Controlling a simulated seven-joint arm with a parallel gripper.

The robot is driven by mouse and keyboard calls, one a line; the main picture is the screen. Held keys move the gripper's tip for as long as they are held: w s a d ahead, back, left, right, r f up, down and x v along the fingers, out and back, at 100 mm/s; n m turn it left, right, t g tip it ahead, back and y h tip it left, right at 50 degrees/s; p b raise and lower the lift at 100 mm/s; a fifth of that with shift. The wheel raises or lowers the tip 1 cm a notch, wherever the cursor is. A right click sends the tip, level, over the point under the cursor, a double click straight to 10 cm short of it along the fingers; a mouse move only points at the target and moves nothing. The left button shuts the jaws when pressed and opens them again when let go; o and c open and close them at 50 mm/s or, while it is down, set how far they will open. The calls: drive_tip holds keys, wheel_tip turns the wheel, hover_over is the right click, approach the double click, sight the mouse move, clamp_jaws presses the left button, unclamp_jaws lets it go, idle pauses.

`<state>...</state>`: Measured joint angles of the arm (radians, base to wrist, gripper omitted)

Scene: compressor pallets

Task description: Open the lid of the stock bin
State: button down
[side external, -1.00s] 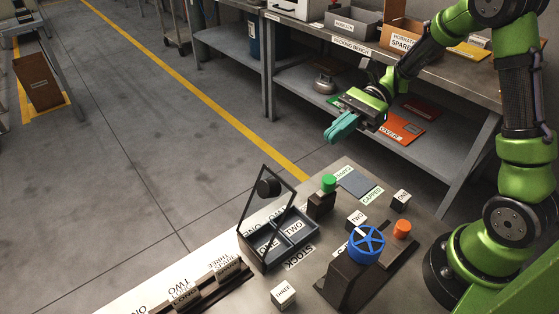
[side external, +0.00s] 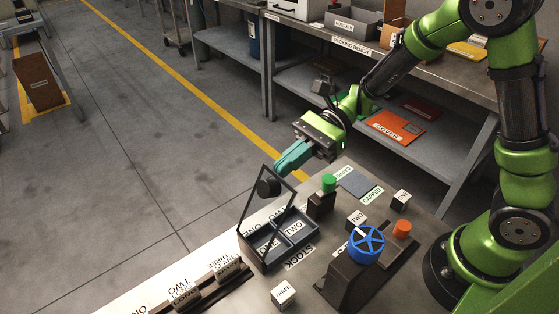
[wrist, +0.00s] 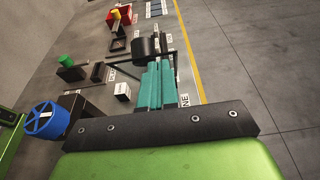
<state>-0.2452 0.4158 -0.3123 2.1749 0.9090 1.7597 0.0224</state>
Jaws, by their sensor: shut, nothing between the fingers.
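The stock bin (side external: 268,262) is a dark open-topped box with a divider, beside the STOCK label on the table in the side view. Its lid (side external: 247,206), a dark frame around a clear pane with a round black knob (side external: 268,187), stands raised and steep above the bin's left side. The knob also shows in the wrist view (wrist: 146,47). My gripper (side external: 281,167) has its teal fingers shut and empty, just above and behind the lid's top edge. In the wrist view the fingertips (wrist: 160,66) appear close to the knob; contact cannot be told.
A green button (side external: 328,183) on a dark block stands right of the bin. A blue handwheel (side external: 366,244) and an orange knob (side external: 402,228) are nearer my base. Small labelled cubes (side external: 283,294) sit around. A dark slotted rack (side external: 190,296) lies front left.

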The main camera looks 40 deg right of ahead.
drive_tip(key=shift+a+r, duration=0.1)
drive_tip(key=shift+r, duration=0.05)
drive_tip(key=a+r+h, duration=0.3)
drive_tip(key=a+h, duration=0.1)
drive_tip(key=a, duration=0.6)
drive_tip(key=shift+a+r+h, duration=0.2)
drive_tip(key=shift+r+h, duration=0.1)
drive_tip(key=shift+r, duration=0.05)
idle(0.3)
drive_tip(key=shift+d, duration=0.1)
